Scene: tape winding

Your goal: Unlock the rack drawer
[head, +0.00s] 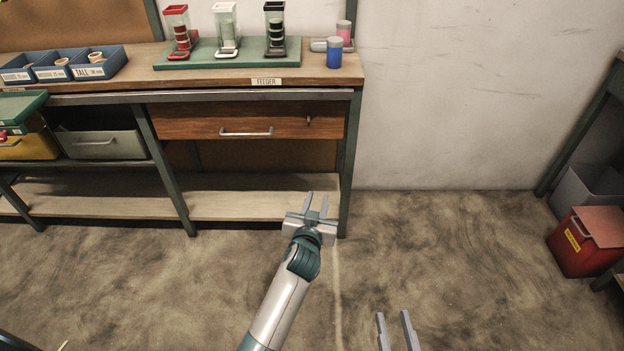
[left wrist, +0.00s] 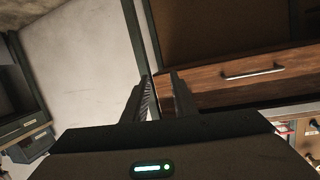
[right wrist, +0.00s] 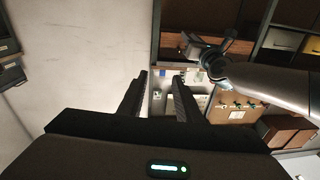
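The rack drawer (head: 190,123) is a brown wooden front under the bench top, and it looks closed. It has a metal bar handle (head: 246,132). A small lock or key (head: 308,119) sits at its upper right; it is too small to read its turn. My left gripper (head: 317,196) is open and empty, below and in front of the drawer's right end. In the left wrist view the drawer (left wrist: 215,83) and handle (left wrist: 253,73) lie right of the open fingers (left wrist: 160,78); the lock is not visible there. My right gripper (head: 393,317) is open and empty, low over the floor.
A green feeder base (head: 210,62) with several dispensers stands on the bench. The bench's right leg (head: 348,170) is close to my left gripper. A red bin (head: 585,242) is far right. The middle floor is clear.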

